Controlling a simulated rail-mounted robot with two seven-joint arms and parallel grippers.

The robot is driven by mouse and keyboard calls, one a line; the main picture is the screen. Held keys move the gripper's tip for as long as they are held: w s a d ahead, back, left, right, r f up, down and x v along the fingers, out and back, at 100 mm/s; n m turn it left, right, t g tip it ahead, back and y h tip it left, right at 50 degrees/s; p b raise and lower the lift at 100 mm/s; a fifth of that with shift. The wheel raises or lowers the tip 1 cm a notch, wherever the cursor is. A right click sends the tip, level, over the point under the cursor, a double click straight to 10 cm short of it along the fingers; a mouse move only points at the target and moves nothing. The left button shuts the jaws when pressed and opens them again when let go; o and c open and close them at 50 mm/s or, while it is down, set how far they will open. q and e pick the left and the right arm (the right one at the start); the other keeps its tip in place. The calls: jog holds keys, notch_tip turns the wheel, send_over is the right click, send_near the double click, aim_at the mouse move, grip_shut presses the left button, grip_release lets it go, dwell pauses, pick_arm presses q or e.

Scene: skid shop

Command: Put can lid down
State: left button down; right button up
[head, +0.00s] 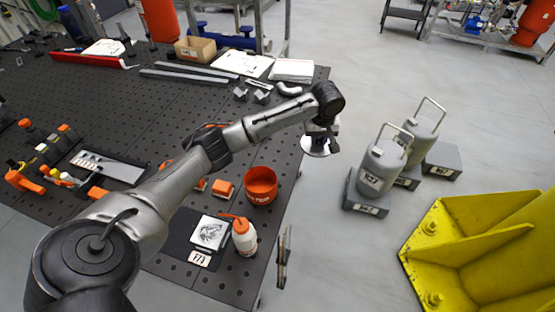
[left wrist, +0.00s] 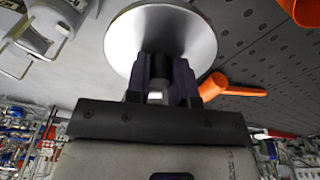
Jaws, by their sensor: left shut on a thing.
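My left gripper (head: 321,132) is shut on the knob of the can lid (head: 314,150), a round silver disc. The gripper points down and holds the lid in the air by the right edge of the table. In the left wrist view the two fingers (left wrist: 161,82) clasp the dark knob and the lid (left wrist: 122,38) spreads out beyond them. An orange open can (head: 262,188) stands on the table near the right edge, apart from the lid. My right gripper is not in view.
The dark perforated table (head: 130,92) holds a white bottle with an orange top (head: 244,238), papers (head: 292,69) and several tools. Grey handled canisters (head: 380,168) stand on dark blocks to the right. A yellow steel bracket (head: 480,240) is at the lower right.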

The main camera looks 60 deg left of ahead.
pick_arm(q)
jog(key=b, duration=0.1)
send_over(277, 158)
jog(key=shift+n, duration=0.4)
notch_tip(277, 158, down, 8)
jog(key=shift+d+f, duration=0.1)
jog(key=shift+s+f+b, duration=0.1)
jog(key=shift+f+b, duration=0.4)
jog(key=shift+f, duration=1.55)
jog(key=c, duration=1)
grip_release()
jog(key=shift+f, duration=0.15)
